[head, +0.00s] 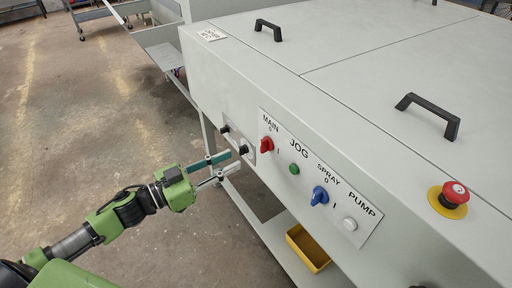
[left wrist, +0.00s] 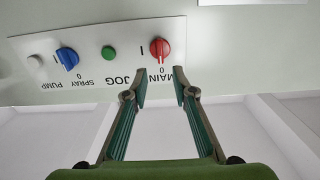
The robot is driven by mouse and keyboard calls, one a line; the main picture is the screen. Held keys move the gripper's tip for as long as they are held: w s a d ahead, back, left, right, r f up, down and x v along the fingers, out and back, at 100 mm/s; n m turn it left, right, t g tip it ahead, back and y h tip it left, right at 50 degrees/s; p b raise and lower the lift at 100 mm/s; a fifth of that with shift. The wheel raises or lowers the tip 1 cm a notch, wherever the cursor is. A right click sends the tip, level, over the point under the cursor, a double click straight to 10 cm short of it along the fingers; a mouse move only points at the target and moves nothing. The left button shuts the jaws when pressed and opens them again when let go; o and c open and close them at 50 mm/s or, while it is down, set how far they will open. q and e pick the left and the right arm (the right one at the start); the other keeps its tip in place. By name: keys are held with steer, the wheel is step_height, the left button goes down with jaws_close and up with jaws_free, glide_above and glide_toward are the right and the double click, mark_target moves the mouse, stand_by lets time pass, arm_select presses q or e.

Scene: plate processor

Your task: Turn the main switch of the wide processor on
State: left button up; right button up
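The wide processor (head: 350,95) is a large pale grey cabinet with a white control panel on its front. Its main switch is a red rotary knob (head: 266,145) below the word MAIN, with marks 0 and I. The red knob also shows upside down in the left wrist view (left wrist: 159,48), where its ridge appears to line up with the 0. My left gripper (head: 232,163) is open and empty, its fingers pointing at the panel. In the left wrist view its fingertips (left wrist: 162,74) stand apart, just short of the knob, which lies between their lines. My right gripper is not in view.
Beside the main switch are a green JOG button (head: 294,169), a blue SPRAY knob (head: 319,196) and a white PUMP button (head: 350,224). A red emergency stop (head: 454,194) and black handles (head: 429,114) sit on top. A yellow bin (head: 308,248) stands below.

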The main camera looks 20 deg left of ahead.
mark_target(261, 146)
arm_select(q)
steer(key=p+x, duration=0.1)
steer(key=x, duration=0.8)
steer(key=shift+w+d, duration=0.15)
steer(key=shift+w, duration=0.1)
jaws_close()
